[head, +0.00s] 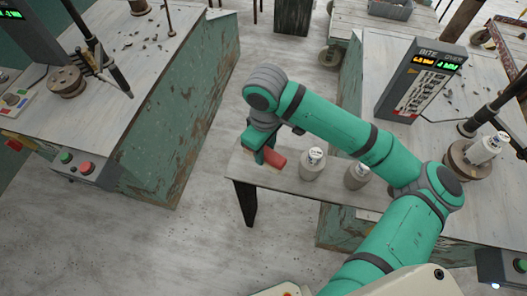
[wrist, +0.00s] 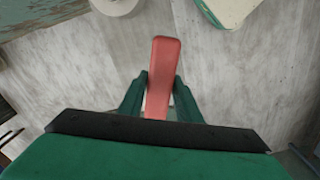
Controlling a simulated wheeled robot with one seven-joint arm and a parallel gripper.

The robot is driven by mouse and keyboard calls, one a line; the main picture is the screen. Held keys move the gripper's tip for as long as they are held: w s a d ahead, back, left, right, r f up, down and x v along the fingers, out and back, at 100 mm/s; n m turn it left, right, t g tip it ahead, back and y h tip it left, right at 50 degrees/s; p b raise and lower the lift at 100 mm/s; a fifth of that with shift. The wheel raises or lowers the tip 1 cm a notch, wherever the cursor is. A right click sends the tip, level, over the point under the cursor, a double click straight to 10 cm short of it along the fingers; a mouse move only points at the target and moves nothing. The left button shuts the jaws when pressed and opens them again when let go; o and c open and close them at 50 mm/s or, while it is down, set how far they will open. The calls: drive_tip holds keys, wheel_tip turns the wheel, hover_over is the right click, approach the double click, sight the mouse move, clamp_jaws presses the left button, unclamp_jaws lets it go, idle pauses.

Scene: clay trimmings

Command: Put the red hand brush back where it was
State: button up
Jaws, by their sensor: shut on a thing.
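The red hand brush (wrist: 163,65) is between the two green fingers of my gripper (wrist: 162,84) in the wrist view, its long red part pointing away from the palm. In the head view my gripper (head: 267,152) hangs over the left end of a low pale bench (head: 262,174). The red of the brush (head: 275,159) shows just below it, left of two pale jars. My gripper is shut on the brush. The brush's underside is hidden, and I cannot tell whether it touches the bench.
A pale jar (head: 312,165) stands close right of the brush, with another jar (head: 357,177) beyond it. A machine with a lit display (head: 421,80) stands on the right worktable. A green-sided worktable (head: 165,130) is at left. Open floor lies between.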

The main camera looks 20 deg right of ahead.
drive_tip(key=w+f, duration=0.3)
drive_tip(key=f, duration=0.1)
drive_tip(key=shift+d, duration=0.35)
drive_tip(key=shift+w+d+f, duration=0.1)
drive_tip(key=shift+w+f, duration=0.05)
drive_tip(key=shift+f, duration=0.8)
drive_tip(key=shift+w+d+f, duration=0.1)
drive_tip(key=shift+w+f, duration=0.05)
drive_tip(key=shift+f, duration=0.75)
drive_tip(key=shift+a+f, duration=0.1)
drive_tip(key=o, duration=0.9)
drive_tip(key=shift+w, duration=0.1)
drive_tip(key=shift+o, duration=0.2)
